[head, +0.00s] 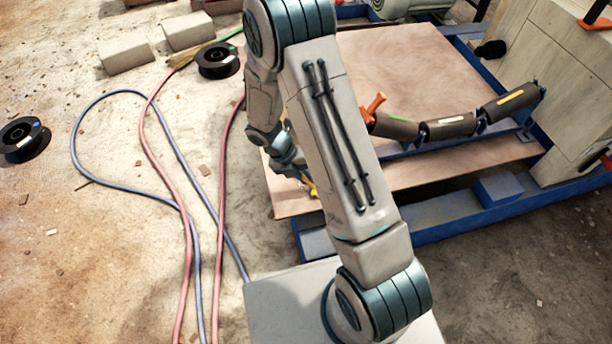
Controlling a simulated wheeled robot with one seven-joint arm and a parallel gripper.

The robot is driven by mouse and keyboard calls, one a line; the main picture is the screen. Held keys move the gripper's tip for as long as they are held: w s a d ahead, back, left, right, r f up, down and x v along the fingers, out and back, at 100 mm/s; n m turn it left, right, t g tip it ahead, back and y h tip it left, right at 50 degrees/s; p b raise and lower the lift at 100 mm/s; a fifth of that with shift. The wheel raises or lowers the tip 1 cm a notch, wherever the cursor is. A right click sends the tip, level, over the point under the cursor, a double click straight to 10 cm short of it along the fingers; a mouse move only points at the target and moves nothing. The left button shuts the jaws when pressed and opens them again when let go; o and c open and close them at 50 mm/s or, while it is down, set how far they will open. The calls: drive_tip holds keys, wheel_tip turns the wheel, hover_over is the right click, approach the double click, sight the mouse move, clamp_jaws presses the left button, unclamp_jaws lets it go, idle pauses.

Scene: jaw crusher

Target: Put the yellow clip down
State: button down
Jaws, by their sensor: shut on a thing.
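My gripper (302,178) is partly hidden behind my own arm. It hangs over the left edge of the brown board (420,58). A small yellow piece, which looks like the yellow clip (312,188), shows at its fingertips. My gripper is shut on it. Most of the clip is hidden by the arm, and I cannot tell whether it touches the board.
Several dark rollers (450,126) lie across a blue frame (440,227), with an orange clamp (374,104) at their left end. Red and blue hoses (186,215) run over the floor at left. Black spools (217,61) and pale blocks (126,54) stand behind.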

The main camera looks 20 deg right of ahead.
drive_tip(key=shift+f, duration=0.15)
drive_tip(key=c, duration=1.4)
unclamp_jaws()
drive_tip(key=shift+c, duration=0.2)
